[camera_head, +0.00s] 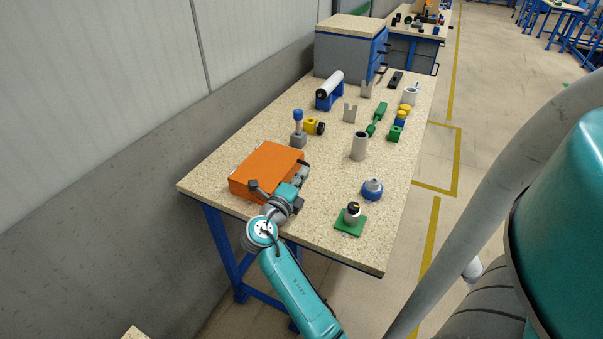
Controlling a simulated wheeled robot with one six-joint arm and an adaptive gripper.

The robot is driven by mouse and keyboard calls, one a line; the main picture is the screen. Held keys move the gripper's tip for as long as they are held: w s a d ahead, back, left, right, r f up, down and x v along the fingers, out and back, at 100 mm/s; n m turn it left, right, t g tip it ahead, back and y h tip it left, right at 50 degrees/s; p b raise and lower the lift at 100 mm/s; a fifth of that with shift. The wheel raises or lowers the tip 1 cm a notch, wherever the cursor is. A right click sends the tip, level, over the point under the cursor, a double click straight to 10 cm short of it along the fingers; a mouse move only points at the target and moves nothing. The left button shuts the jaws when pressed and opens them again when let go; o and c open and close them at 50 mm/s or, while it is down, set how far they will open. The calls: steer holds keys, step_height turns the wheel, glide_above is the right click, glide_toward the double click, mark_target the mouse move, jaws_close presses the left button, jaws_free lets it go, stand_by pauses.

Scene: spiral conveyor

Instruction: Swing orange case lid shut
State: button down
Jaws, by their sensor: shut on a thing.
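The orange case (262,168) lies near the left edge of the wooden-topped bench. Its lid looks flat or nearly flat over the base; I cannot tell whether a small gap remains. My gripper (303,167) is at the right side of the case, shut on the edge of the orange case lid. The fingertips and their exact contact are small and partly hidden by the gripper's body and wrist.
The bench (325,220) holds a grey cylinder (359,146), a blue round part (372,189) and a green plate with a small fitting (351,222) to the right. A wall runs along the left.

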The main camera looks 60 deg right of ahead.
steer(key=c, duration=1.2)
jaws_free()
steer(key=a, duration=1.2)
steer(key=shift+s, duration=0.2)
steer(key=shift+s, duration=0.1)
